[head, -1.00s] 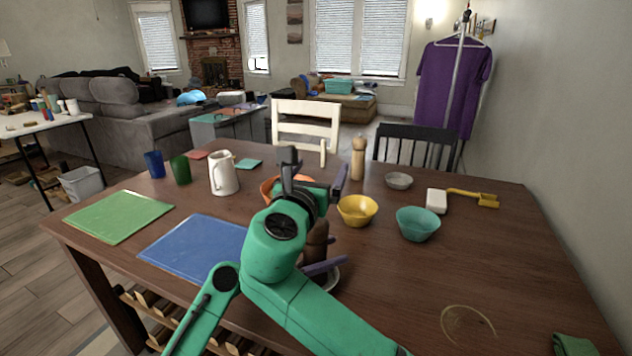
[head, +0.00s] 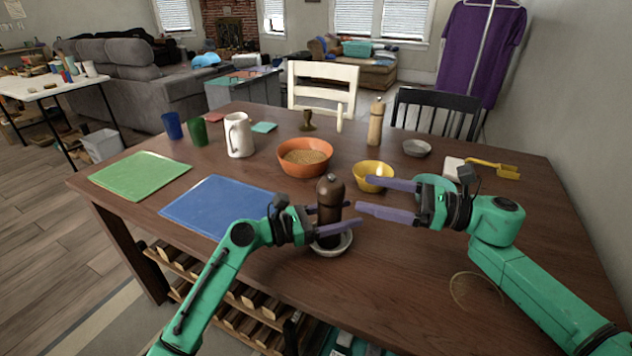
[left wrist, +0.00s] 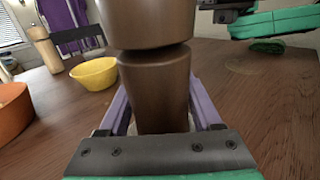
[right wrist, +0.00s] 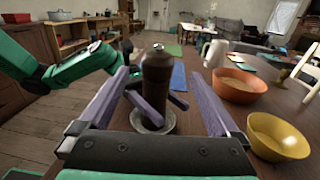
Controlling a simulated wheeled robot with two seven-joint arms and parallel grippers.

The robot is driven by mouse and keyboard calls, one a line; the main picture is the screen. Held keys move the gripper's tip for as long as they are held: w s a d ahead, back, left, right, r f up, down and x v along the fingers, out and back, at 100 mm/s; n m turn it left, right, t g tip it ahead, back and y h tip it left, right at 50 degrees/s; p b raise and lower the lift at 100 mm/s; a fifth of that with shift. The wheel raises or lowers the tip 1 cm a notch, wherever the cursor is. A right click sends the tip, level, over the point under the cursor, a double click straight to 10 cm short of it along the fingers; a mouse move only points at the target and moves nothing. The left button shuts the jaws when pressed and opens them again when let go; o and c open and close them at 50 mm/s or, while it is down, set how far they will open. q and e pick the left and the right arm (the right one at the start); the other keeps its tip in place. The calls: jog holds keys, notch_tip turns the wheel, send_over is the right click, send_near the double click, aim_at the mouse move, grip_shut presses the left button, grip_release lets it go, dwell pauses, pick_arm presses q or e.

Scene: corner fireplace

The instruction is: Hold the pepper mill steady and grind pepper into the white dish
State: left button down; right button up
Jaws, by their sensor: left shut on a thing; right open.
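A dark brown pepper mill (head: 329,208) stands upright at the near middle of the table, in or just above the white dish (head: 343,241); I cannot tell if it touches the dish. My left gripper (head: 338,218) is shut on the mill's lower body, which fills the left wrist view (left wrist: 155,85). My right gripper (head: 388,197) is open and empty, to the right of the mill and pointing at it. In the right wrist view the mill (right wrist: 156,85) stands ahead between the open fingers, with the dish (right wrist: 165,121) under it.
An orange bowl (head: 304,168) and a yellow bowl (head: 373,182) stand behind the mill. A lighter wooden mill (head: 376,123) stands farther back.

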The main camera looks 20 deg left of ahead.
aim_at(335, 177)
jog(key=a, duration=1.2)
jog(key=shift+s, duration=0.35)
jog(key=c, duration=1.4)
jog(key=shift+o, duration=0.2)
jog(key=shift+f, duration=0.1)
jog(key=shift+w+m+t, duration=0.1)
jog(key=shift+m+t, duration=0.2)
jog(key=shift+t, duration=0.2)
